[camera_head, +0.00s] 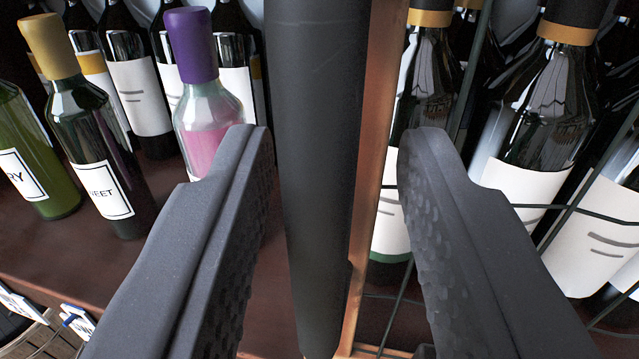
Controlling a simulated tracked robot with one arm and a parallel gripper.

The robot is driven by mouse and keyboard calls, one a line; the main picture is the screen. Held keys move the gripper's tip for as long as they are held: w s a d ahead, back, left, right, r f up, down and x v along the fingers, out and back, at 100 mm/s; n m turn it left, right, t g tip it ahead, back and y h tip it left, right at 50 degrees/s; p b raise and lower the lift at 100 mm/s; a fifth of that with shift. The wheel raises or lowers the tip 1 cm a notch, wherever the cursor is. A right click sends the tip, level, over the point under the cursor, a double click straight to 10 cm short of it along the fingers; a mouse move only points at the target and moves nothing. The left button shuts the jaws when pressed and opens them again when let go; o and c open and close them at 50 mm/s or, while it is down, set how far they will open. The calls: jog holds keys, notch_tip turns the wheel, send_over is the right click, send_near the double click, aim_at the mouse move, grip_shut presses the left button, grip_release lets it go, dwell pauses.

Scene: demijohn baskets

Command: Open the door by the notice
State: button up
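A thick dark vertical bar (318,180), which looks like a door handle, runs down the middle of the view. A copper-coloured upright (378,120), likely the door's edge, stands just behind and right of it. Thin dark wires (560,208) cross in front of the bottles to the right, like a mesh door panel. My gripper (333,145) is open, with one finger on each side of the bar. A gap shows between the bar and the right finger; the left finger appears very near it, and I cannot tell if it touches. No notice is clearly identifiable.
Several bottles stand on a reddish-brown shelf (130,260) at left, including a purple-capped one (205,90) and a yellow-capped one (85,120). More bottles (535,120) stand behind the wires at right. Small white tags (78,322) hang at the lower left shelf edge.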

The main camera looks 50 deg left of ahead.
jog(key=b+v, duration=0.2)
jog(key=v, duration=1.2)
jog(key=shift+a, duration=0.15)
jog(key=s+a+f+m+h+b, duration=0.1)
jog(key=a+f+m+h+b, duration=0.2)
jog(key=a, duration=0.4)
jog(key=s+a+f+m+h+b, duration=0.1)
jog(key=a+m+b, duration=0.25)
jog(key=a, duration=0.35)
jog(key=s+a+f+m+t+h+b, duration=0.2)
jog(key=s+a+f+h+b, duration=0.2)
jog(key=s+f+h+b, duration=0.3)
jog(key=s+f+h, duration=0.2)
jog(key=s, duration=0.3)
jog(key=shift+s+f+m+t, duration=0.2)
jog(key=shift+f+m+t, duration=0.05)
jog(key=shift+m+t, duration=0.15)
